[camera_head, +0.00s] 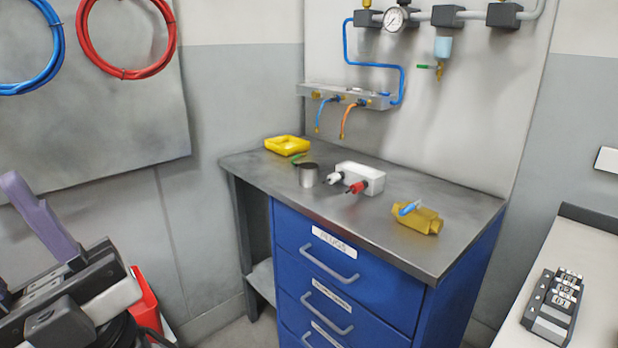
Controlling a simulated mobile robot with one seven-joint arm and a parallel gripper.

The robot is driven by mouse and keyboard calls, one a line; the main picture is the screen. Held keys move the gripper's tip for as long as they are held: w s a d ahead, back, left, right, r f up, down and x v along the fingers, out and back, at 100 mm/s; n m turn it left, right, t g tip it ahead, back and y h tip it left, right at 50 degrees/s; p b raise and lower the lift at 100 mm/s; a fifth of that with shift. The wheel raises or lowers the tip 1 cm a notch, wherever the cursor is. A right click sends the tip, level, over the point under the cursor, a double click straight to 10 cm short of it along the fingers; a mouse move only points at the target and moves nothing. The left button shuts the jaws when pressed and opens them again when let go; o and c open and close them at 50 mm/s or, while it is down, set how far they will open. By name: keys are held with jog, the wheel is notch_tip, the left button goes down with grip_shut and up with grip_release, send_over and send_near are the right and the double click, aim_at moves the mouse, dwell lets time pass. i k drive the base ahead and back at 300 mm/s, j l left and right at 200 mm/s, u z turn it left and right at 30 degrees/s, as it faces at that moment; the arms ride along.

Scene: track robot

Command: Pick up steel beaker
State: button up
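The steel beaker (308,177) is a small grey metal cup with a dark open top. It stands upright on the grey top of the blue drawer cabinet (268,181), left of the middle. A white block with white and red fittings (360,177) lies just to its right. A small green-handled item (298,159) lies close behind it on the left, partly hidden by the beaker.
A yellow tray (287,145) sits at the back left corner of the top. A brass valve with a blue handle (416,218) lies near the right edge. The front left of the top is clear. Hoses and a metal manifold (345,96) hang on the wall above.

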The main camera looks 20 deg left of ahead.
aim_at(308, 171)
jog(key=i+j+z, duration=0.15)
jog(key=i+j, duration=0.35)
jog(key=i, duration=0.15)
jog(key=i+j+z, duration=0.1)
jog(key=i+j, duration=0.6)
jog(key=j, duration=0.15)
jog(key=i+j+z, duration=0.1)
jog(key=j, duration=0.2)
jog(key=i+l, duration=0.1)
jog(key=l, duration=0.15)
